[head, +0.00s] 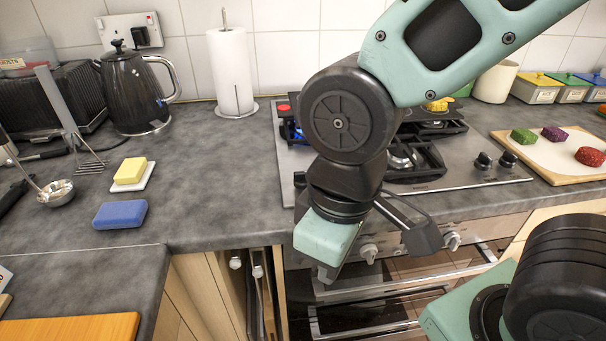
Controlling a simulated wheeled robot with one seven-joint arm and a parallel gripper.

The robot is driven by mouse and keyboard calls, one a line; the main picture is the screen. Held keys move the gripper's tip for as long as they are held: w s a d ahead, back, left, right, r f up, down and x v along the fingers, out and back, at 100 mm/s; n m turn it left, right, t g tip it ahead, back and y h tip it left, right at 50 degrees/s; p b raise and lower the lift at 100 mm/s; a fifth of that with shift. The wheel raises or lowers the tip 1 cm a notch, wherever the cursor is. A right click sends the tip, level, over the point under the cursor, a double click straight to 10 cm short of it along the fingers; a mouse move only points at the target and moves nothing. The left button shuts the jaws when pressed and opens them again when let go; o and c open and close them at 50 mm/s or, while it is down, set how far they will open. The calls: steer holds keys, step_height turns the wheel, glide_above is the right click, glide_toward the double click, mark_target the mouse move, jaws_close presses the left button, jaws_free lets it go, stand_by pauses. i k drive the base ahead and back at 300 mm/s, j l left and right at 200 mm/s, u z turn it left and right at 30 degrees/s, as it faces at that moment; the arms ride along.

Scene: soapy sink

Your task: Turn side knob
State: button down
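Two small black knobs sit side by side at the right front of the hob (462,180), the left knob (483,161) and the right knob (508,158). Two silver knobs are on the oven front below, one (369,252) just right of my gripper (327,272) and one (452,240) further right. I cannot tell which of these is the side knob. My gripper points down in front of the counter edge and oven front, left of the hob knobs and apart from them.
My arm covers much of the hob. A blue flame (297,130) shows at its left. A kettle (137,92) and paper towel roll (231,70) stand left. A cutting board (560,155) with food lies right. The oven handle (375,290) juts out below.

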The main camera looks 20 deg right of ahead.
mark_target(509, 160)
steer(key=i+l+z, duration=0.15)
steer(key=z, duration=1.35)
